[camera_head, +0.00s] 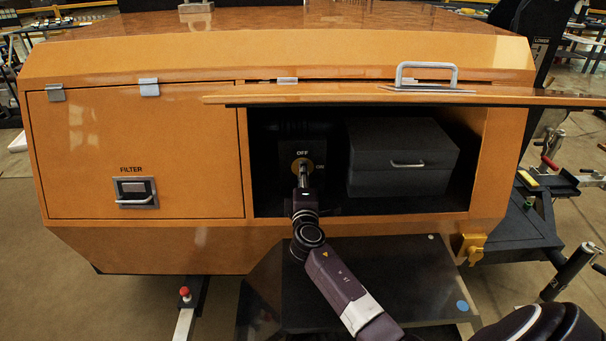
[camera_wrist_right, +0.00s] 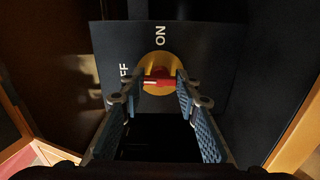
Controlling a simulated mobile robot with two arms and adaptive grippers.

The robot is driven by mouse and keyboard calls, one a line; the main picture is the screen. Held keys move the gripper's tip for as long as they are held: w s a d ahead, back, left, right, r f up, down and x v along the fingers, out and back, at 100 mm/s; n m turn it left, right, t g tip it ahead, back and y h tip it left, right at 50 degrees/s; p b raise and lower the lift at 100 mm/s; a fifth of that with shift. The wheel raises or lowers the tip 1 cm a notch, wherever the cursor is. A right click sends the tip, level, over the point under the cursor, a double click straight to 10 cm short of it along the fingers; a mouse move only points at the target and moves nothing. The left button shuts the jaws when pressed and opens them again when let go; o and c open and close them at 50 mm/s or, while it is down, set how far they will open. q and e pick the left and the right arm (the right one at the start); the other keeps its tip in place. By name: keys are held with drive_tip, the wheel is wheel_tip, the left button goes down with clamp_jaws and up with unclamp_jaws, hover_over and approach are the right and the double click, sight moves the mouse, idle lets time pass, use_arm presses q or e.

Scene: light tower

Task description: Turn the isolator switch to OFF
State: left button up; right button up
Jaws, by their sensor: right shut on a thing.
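The isolator switch has a yellow round plate (camera_head: 311,163) on a dark panel inside the open compartment. OFF is printed above the plate and ON to its right in the head view. The right wrist view shows the yellow plate (camera_wrist_right: 160,60) and a red handle (camera_wrist_right: 158,82), with ON at the top and OFF at the left, partly hidden by a finger. My right gripper (camera_head: 303,176) reaches into the compartment. In the wrist view its fingertips (camera_wrist_right: 161,84) are shut on the red handle. Which label the handle points at is hard to tell. My left gripper is out of view.
A raised orange door (camera_head: 520,96) with a metal handle hangs over the compartment. A dark box (camera_head: 400,160) stands right of the switch, close to my right arm. The compartment's side walls frame the gripper. A closed FILTER panel (camera_head: 136,192) is at left.

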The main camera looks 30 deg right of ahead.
drive_tip(key=shift+f+n, duration=0.1)
drive_tip(key=shift+n, duration=0.3)
drive_tip(key=o, duration=1.2)
drive_tip(key=shift+c, duration=0.2)
drive_tip(key=v, duration=1.2)
